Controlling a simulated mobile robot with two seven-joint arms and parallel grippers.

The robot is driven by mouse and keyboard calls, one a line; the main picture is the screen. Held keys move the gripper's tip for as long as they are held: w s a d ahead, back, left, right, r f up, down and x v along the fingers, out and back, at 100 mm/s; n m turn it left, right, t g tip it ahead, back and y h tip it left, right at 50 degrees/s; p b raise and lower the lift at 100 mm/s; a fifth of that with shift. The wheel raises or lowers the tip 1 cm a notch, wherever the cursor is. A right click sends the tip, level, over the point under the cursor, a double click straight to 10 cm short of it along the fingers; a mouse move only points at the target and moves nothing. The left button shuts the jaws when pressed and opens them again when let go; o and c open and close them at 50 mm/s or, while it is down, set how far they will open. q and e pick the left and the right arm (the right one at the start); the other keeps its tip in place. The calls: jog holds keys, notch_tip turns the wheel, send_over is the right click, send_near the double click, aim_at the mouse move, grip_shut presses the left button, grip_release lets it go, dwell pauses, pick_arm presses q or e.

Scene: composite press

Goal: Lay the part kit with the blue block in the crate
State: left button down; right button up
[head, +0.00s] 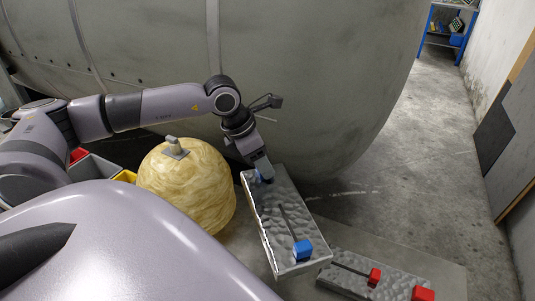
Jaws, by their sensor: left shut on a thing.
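The part kit with the blue block (302,249) is a grey, dimpled tray (270,215) with a dark rod along it. It looks tilted, and I cannot tell whether it touches the surface below. My left gripper (263,177) is shut at its far end, where a bit of blue shows between the fingers; the fingertips are partly hidden. At the left, partly behind my arm, is a grey open container (95,168) with red and yellow edges beside it; I cannot tell which is the crate. My right gripper is not in view.
A second grey kit (345,276) with red blocks (374,277) lies at the lower right. A round, yellowish wrapped object (188,190) with a grey cap stands left of the held kit. A large grey cylinder (300,80) fills the back. Floor is free at right.

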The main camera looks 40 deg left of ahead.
pick_arm(q)
notch_tip(320, 180, down, 20)
jog(key=shift+r+b, duration=0.1)
jog(key=shift+b, duration=0.4)
jog(key=c, duration=0.5)
grip_release()
